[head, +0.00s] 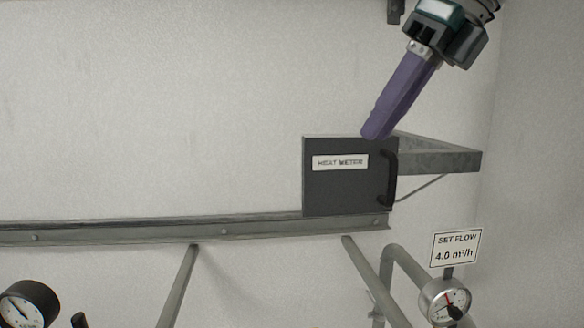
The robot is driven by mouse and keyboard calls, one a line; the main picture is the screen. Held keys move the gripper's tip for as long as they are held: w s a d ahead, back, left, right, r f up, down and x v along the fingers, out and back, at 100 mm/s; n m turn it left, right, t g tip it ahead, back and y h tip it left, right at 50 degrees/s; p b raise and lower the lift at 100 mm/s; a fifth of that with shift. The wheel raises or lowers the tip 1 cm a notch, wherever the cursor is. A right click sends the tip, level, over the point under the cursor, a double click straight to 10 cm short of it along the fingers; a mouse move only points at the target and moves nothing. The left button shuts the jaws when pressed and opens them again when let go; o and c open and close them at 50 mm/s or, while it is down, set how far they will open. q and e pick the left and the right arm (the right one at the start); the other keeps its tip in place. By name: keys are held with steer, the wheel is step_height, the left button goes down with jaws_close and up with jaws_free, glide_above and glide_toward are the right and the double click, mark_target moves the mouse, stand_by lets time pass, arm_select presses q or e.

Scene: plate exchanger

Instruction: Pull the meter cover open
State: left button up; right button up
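The dark grey meter cover (336,190), labelled "HEAT METER", is on a box on the back wall, right of the middle. It looks shut. Its black bar handle (388,180) stands upright at its right edge. My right gripper (376,132) comes in from the top right with its long purple finger pointing down and left. The fingertip overlaps the cover's top right corner in the picture, just above the handle; I cannot tell whether it touches. The fingers line up in this view, so their gap is hidden. My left gripper is not in view.
A metal bracket (440,160) juts out right of the box. A steel rail (120,230) runs along the wall below it. Pipes (180,285), a gauge (445,300) with a "SET FLOW" sign (456,247) and another gauge (28,305) are lower.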

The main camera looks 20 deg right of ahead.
mark_target(397, 167)
steer(key=d+m+h, duration=0.1)
steer(key=d+h, duration=0.1)
steer(key=d, duration=0.3)
steer(key=shift+g, duration=0.3)
steer(key=b+x, duration=0.1)
steer(key=x, duration=0.2)
steer(key=b+x, duration=0.4)
steer(key=x, duration=0.1)
steer(key=shift+s+f, duration=0.2)
steer(key=shift+f, duration=0.2)
jaws_close()
steer(key=shift+r, duration=0.1)
